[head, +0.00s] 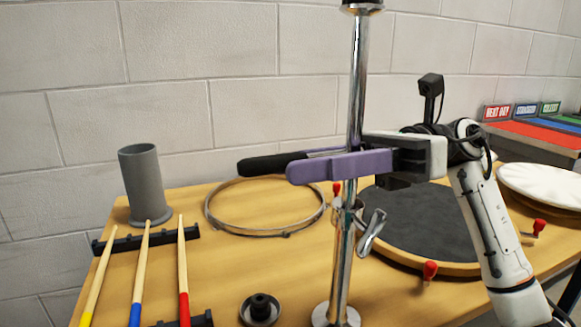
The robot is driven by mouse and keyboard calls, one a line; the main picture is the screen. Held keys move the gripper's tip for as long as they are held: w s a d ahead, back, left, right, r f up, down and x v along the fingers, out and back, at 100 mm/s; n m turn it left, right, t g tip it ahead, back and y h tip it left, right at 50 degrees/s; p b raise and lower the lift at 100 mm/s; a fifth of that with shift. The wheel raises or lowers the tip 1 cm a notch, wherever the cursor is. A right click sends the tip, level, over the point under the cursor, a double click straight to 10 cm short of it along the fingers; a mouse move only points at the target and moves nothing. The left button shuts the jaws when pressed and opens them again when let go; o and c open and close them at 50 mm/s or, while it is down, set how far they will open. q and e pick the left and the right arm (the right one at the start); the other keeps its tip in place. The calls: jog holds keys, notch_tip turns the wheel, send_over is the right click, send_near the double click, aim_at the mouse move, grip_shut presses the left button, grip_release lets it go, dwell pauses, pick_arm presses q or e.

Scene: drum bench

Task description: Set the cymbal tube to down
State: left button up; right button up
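The chrome cymbal tube (360,70) stands upright right of centre and runs out of the top of the view, with a dark fitting (362,5) near its top. It enters a wider lower tube (341,275) at a collar with a wing lever (372,232). My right gripper (270,168) reaches in from the right. Its purple near finger passes in front of the tube and its dark-padded far finger passes behind. The fingers look spread wider than the tube, just above the collar. Contact is hidden. My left gripper is out of view.
A metal hoop (207,205) lies left of the stand and a dark drum pad (420,215) with red knobs lies right. Three sticks (141,275), a grey cup (143,180) and a small black part (260,308) are on the left. Coloured bins (540,133) stand at back right.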

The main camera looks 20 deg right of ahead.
jog(key=d, duration=0.7)
jog(key=shift+w+d, duration=0.1)
jog(key=shift+d, duration=0.5)
